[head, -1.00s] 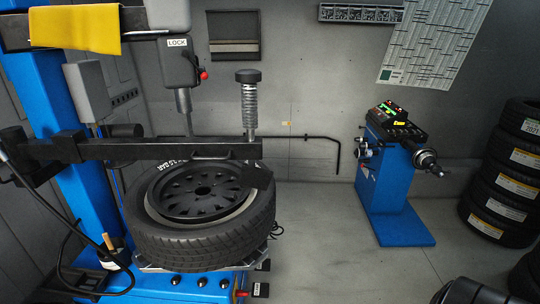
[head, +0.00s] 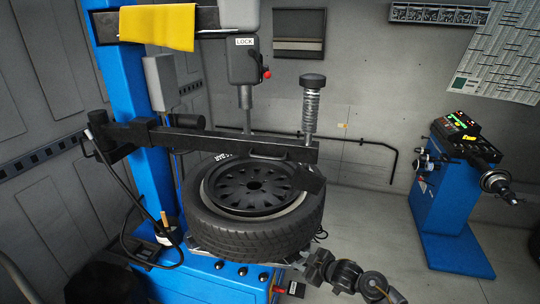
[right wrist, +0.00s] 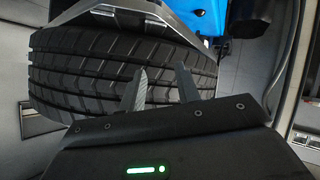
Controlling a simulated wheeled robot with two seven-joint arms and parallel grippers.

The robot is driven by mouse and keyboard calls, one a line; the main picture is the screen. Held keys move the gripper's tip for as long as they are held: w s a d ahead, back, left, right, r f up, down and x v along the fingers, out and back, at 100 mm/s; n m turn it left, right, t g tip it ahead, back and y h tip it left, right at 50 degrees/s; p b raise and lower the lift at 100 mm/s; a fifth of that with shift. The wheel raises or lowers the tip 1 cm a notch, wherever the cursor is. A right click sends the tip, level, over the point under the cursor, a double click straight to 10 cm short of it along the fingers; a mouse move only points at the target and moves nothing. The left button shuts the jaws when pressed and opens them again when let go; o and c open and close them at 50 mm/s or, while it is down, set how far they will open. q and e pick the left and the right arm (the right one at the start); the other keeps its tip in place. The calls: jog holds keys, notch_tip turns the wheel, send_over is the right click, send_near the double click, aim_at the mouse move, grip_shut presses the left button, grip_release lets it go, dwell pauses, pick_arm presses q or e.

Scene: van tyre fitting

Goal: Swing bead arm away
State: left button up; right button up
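The bead arm (head: 215,139) is a long black bar hinged near the blue column on the left. It reaches across above the tyre (head: 265,232), and its free end carries an upright sprung rod with a black knob (head: 312,81). The tyre lies flat on the changer around a black rim (head: 253,187). My right gripper (head: 312,262) is low at the tyre's front right side, below the bead arm and apart from it. In the right wrist view its two fingers (right wrist: 160,88) are spread with nothing held, the tyre tread behind them. My left gripper is not seen.
The changer's blue column (head: 135,110) and the LOCK-labelled head (head: 243,62) stand behind the tyre. A yellow cloth (head: 157,27) hangs on the top beam. A blue balancer (head: 450,200) stands at right, with clear floor before it.

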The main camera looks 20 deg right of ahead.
jog(key=w+a+r+n+t+y, duration=0.1)
jog(key=w+r+n, duration=0.1)
jog(key=r, duration=0.8)
jog(key=w+a+r+n+t+y, duration=0.1)
jog(key=w+r+n+y, duration=0.15)
jog(key=r, duration=0.85)
jog(key=n+g+y+p, duration=0.1)
jog(key=n+g+y, duration=0.15)
jog(key=n, duration=0.35)
send_near(274, 158)
jog(key=a, duration=0.1)
jog(key=shift+t, duration=0.35)
jog(key=p+x, duration=0.1)
jog(key=x, duration=0.3)
jog(key=p+x, duration=0.2)
jog(key=x, duration=0.3)
jog(key=shift+w+d+f+p, duration=0.15)
jog(key=shift+w+f+p, duration=0.05)
jog(key=shift+p, duration=0.1)
jog(key=shift+x, duration=0.8)
jog(key=shift+f, duration=0.2)
grip_shut()
